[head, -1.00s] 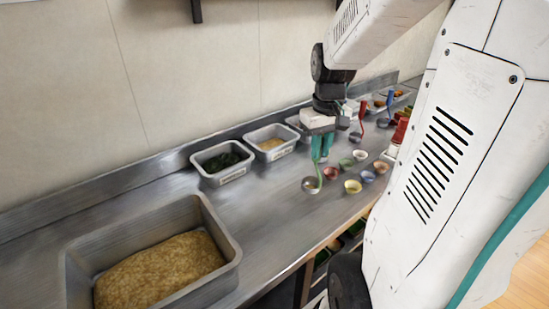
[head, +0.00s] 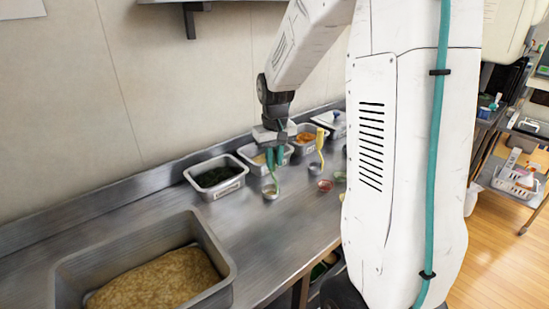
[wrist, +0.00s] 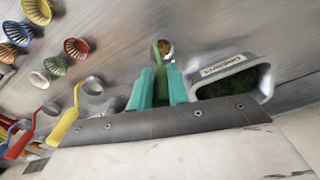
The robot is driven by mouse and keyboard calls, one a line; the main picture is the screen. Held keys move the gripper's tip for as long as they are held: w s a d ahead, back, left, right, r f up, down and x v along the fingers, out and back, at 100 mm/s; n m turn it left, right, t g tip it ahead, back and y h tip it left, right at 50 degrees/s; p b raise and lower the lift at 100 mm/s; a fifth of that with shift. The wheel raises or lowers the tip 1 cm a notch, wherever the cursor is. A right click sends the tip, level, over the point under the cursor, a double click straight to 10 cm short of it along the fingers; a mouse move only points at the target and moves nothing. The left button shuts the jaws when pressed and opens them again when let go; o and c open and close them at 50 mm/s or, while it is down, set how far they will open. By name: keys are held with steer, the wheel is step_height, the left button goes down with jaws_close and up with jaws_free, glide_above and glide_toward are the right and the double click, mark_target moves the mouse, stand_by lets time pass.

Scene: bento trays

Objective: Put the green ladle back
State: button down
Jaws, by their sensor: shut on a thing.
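My gripper (head: 275,157) is shut on the handle of the green ladle. The ladle's silver bowl (head: 270,191) hangs below the teal fingers, over the steel counter in front of the trays. I cannot tell whether it touches the counter. In the wrist view the green ladle (wrist: 163,52) sits between my gripper's fingertips (wrist: 162,82), its bowl pointing away from them. Something greenish-brown shows in the bowl, too small to name. The tray of dark greens (head: 217,177) stands left of the ladle; it also shows in the wrist view (wrist: 221,67), at right.
A tray with pale yellow contents (head: 262,168) stands behind my gripper, with an orange-filled tray (head: 304,145) farther along. A yellow ladle (head: 320,140) and a red cup (head: 325,185) are to the right. A large grain-filled pan (head: 213,240) is at front left. Counter between is clear.

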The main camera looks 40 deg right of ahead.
steer(key=c, duration=1.3)
jaws_free()
steer(key=shift+f, duration=0.1)
step_height(320, 180, up, 11)
steer(key=s+a+r, duration=0.4)
steer(key=s+a, duration=0.2)
steer(key=s+a+f+n, duration=0.1)
steer(key=s+a, duration=0.2)
steer(key=s, duration=0.3)
steer(key=s+a+f, duration=0.1)
steer(key=s+a, duration=0.3)
steer(key=s, duration=0.3)
steer(key=s+a+f+n, duration=0.1)
steer(key=s+a, duration=0.2)
steer(key=s, duration=0.3)
steer(key=shift+s+a+f+n+t, duration=0.1)
steer(key=shift+s+a+n+t, duration=0.1)
steer(key=shift+n+t, duration=0.15)
